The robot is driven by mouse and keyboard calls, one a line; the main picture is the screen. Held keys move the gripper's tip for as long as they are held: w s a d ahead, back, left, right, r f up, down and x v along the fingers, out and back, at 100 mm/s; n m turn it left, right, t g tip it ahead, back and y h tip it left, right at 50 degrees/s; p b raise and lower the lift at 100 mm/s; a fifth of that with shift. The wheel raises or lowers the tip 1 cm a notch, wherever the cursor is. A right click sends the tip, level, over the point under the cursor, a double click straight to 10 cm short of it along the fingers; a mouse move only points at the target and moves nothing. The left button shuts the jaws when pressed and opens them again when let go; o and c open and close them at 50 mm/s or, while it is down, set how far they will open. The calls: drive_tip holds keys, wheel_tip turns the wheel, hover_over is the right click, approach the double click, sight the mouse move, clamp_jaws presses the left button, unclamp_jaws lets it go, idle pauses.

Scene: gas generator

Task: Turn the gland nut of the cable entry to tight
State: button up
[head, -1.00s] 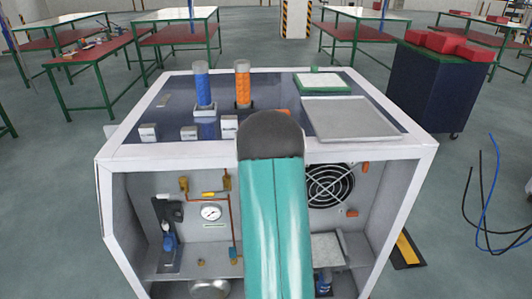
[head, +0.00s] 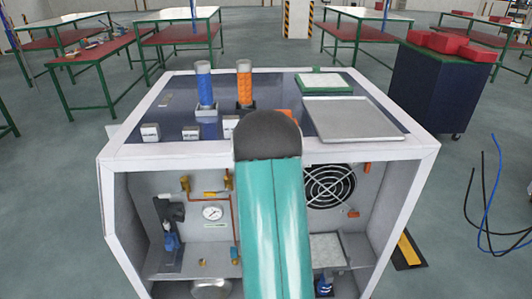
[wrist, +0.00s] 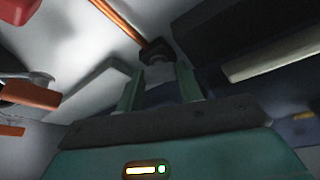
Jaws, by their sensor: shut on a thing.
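In the wrist view, my gripper (wrist: 160,72) reaches up between its two green fingers to a dark nut-like fitting (wrist: 155,50), which looks like the gland nut of the cable entry. The fingers are shut on it, one on each side. A copper-orange cable or pipe (wrist: 118,18) runs from the upper left toward the fitting. How tight the nut is cannot be read. In the head view my teal arm hides the gripper and the fitting.
The white-framed generator cabinet (head: 421,150) is open in front. It holds a gauge (head: 212,213), brass valves (head: 187,185) and a fan (head: 328,186). A grey tray (head: 352,118) and blue (head: 205,88) and orange (head: 244,86) cylinders stand on top.

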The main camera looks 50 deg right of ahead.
drive_tip(key=o, duration=1)
drive_tip(key=v, duration=1.4)
drive_tip(key=shift+r, duration=0.1)
